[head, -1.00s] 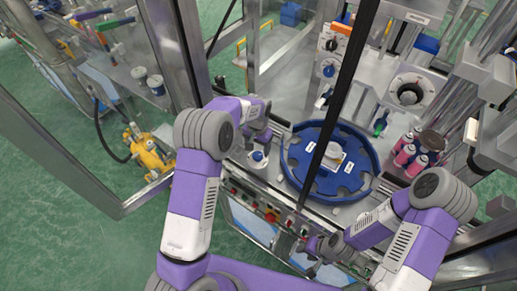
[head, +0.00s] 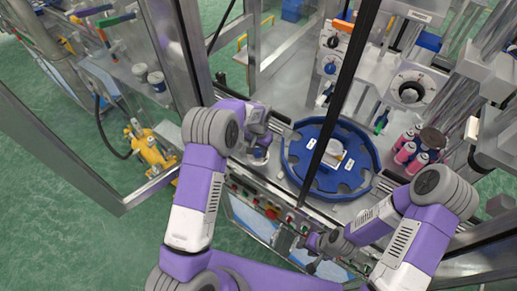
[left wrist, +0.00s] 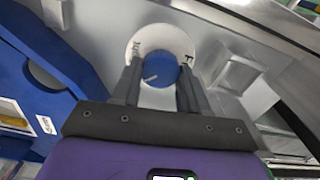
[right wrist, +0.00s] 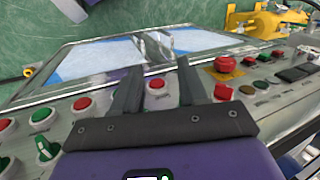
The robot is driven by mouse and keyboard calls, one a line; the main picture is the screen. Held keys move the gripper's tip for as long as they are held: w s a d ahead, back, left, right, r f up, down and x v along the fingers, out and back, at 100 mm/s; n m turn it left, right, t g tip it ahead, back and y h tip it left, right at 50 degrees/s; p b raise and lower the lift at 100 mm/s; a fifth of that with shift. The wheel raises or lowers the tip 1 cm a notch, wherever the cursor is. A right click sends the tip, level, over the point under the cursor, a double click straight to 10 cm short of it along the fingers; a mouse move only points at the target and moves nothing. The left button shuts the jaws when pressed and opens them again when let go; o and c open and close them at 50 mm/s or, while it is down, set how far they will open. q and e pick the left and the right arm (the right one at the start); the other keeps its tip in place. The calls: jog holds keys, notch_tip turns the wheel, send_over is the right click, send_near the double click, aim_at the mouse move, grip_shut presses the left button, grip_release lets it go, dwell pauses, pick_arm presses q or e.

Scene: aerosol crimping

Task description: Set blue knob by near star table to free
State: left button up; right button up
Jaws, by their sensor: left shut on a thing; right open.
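The blue knob (left wrist: 158,70) sits on a round white dial plate with dark lettering at its left and right. A short white mark shows on its face. My left gripper (left wrist: 160,82) has one finger on each side of the knob and is shut on it. In the head view my left gripper (head: 259,147) mostly hides the knob, just left of the blue star table (head: 294,176). The star table's edge also shows at the left of the left wrist view (left wrist: 62,65). My right gripper (head: 314,243) is open and empty over the front button panel.
The panel carries red and green buttons, a green selector (right wrist: 46,149) and a red mushroom button (right wrist: 225,64). A dark frame post (head: 335,100) crosses in front of the star table. Pink cans (head: 405,152) stand right of it. Another blue knob (head: 330,68) is at the back.

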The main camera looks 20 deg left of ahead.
pick_arm(q)
jog(key=shift+n, duration=0.3)
jog(key=n+b, duration=0.2)
jog(key=shift+n, duration=0.4)
jog(key=n+b, duration=0.1)
jog(key=n, duration=0.3)
jog(key=shift+n, duration=0.3)
jog(key=n, duration=0.4)
jog(key=shift+n, duration=0.3)
jog(key=n, duration=0.5)
jog(key=shift+a, duration=0.1)
jog(key=shift+n, duration=0.3)
jog(key=o, duration=1.1)
jog(key=shift+c, duration=0.2)
